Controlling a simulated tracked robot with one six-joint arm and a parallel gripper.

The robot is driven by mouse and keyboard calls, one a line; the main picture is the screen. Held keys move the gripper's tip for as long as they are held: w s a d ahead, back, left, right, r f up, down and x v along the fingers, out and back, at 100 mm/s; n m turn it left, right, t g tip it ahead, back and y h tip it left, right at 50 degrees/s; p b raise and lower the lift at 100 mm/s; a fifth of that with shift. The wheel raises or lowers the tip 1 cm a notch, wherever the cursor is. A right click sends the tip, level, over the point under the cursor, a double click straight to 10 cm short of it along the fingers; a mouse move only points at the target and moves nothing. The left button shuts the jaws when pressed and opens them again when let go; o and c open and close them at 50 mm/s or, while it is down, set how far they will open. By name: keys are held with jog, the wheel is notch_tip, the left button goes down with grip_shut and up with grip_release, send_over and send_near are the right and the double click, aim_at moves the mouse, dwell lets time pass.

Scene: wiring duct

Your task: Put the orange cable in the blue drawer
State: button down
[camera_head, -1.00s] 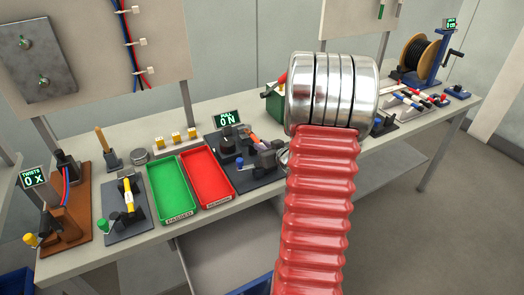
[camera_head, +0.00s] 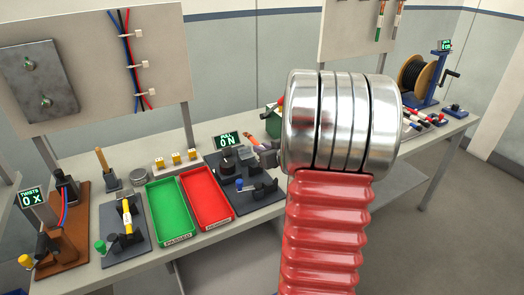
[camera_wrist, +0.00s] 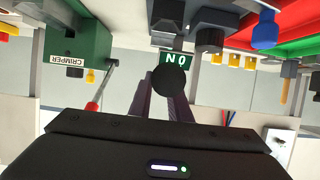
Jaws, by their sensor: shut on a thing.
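My gripper (camera_wrist: 168,100) shows in the wrist view as two grey fingers closed around a dark round thing (camera_wrist: 168,82) seen end-on. I cannot tell what that thing is, and no orange cable can be made out. No blue drawer is clearly seen; only a sliver of blue (camera_head: 15,292) shows at the bottom left corner.
The bench holds a green tray (camera_head: 170,212), a red tray (camera_head: 206,197) and a pull tester display (camera_head: 228,139). A green crimper (camera_wrist: 78,50) shows in the wrist view. A cable spool (camera_head: 415,75) stands at the far right. Floor is open at the right.

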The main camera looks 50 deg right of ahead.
jog(key=w+a+n+y, duration=0.1)
jog(key=w+a, duration=0.6)
jog(key=a, duration=0.3)
jog(key=w+a+f+n+y, duration=0.1)
jog(key=w+a+f, duration=0.1)
jog(key=a, duration=1.4)
jog(key=w+a+f+n+y, duration=0.1)
jog(key=w+a+y, duration=0.1)
jog(key=a, duration=1.4)
jog(key=shift+w+f+n+t, duration=0.3)
jog(key=shift+w+f+t, duration=0.1)
jog(key=shift+w, duration=0.1)
